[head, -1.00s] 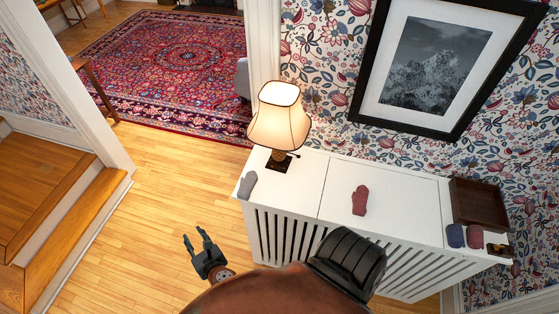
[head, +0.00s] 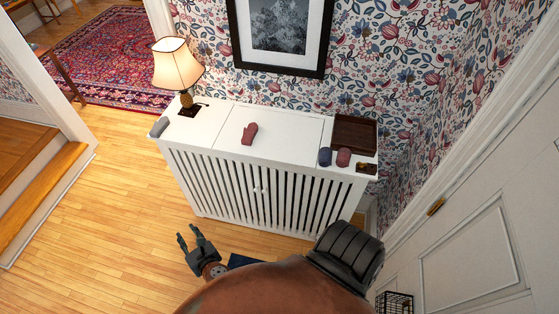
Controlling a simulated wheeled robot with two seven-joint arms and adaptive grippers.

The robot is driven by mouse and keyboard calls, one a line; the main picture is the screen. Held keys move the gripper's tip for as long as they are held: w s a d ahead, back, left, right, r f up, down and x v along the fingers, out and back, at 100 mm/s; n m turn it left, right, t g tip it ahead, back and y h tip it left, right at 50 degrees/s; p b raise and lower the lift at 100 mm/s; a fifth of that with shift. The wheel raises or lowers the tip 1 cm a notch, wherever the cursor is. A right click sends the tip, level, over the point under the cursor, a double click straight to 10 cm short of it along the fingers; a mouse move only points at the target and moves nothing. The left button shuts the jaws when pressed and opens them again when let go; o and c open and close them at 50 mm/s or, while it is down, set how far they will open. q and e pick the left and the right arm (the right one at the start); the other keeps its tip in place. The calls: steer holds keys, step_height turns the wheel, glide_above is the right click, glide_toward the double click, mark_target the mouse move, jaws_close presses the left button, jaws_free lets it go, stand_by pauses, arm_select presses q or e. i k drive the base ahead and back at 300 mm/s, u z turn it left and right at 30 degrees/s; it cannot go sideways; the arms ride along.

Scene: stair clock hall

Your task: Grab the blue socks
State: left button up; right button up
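The blue socks (head: 325,157), a small dark blue rolled bundle, lie on the right part of the white slatted cabinet's top (head: 220,122). They are just left of a dark red rolled bundle (head: 343,157) and in front of a dark wooden tray (head: 355,133). My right gripper (head: 190,238) is in front of the cabinet, lower in the picture and left of the socks. Its two fingers are apart with nothing between them. It is well away from the socks. My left gripper is not in view.
A red mitten (head: 249,133) lies mid-cabinet. A grey item (head: 158,127) and a lit lamp (head: 176,66) are at the left end. A small brown item (head: 366,168) is at the right front corner. A white door (head: 470,260) is on the right. Wood floor is clear at left.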

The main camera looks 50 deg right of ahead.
mark_target(325, 156)
steer(key=k, duration=0.4)
steer(key=z, duration=1.7)
steer(key=i, duration=1)
